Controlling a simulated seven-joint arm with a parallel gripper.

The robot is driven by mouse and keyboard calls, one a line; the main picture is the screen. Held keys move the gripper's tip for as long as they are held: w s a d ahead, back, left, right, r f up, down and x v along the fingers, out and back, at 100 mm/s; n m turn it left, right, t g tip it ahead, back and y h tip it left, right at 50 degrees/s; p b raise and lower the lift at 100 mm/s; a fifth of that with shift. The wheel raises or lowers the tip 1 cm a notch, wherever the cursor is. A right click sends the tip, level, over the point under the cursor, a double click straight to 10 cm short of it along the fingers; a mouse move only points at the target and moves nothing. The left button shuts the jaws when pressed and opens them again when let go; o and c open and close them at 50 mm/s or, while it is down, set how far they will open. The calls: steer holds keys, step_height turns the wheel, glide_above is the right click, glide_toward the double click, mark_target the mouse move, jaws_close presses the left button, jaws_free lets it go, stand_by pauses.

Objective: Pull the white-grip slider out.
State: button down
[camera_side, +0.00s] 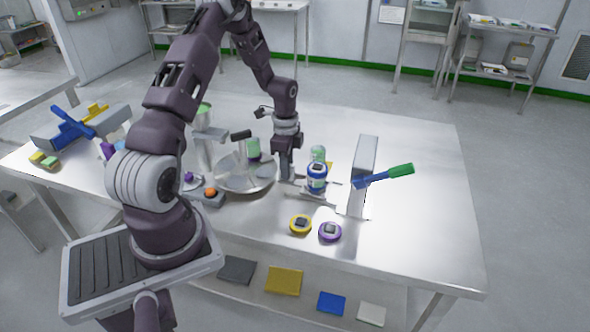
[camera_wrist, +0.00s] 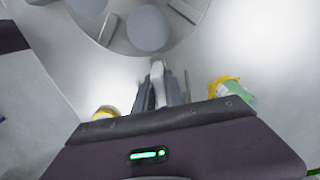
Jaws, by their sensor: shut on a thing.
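My gripper (camera_side: 286,177) points down at the table, just right of a round steel dish. In the wrist view my gripper's fingers (camera_wrist: 159,88) are shut on a narrow white grip (camera_wrist: 157,68), whose end shows between them. The slider's thin metal rails (camera_side: 327,184) appear low on the table, right of my fingers. The fingers hide most of the grip, and I cannot tell how far the slider is out.
The steel dish (camera_side: 235,184) is close on the left. A blue jar (camera_side: 317,178) and a green-lidded container (camera_side: 318,153) stand close on the right. Yellow (camera_side: 300,224) and purple (camera_side: 330,231) round pieces lie in front.

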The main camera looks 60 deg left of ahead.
steer(key=shift+s+a, duration=0.15)
steer(key=shift+a, duration=0.1)
steer(key=c, duration=1.6)
jaws_free()
steer(key=shift+o, duration=1)
steer(key=shift+d, duration=0.1)
step_height(320, 180, up, 7)
steer(key=shift+r, duration=0.1)
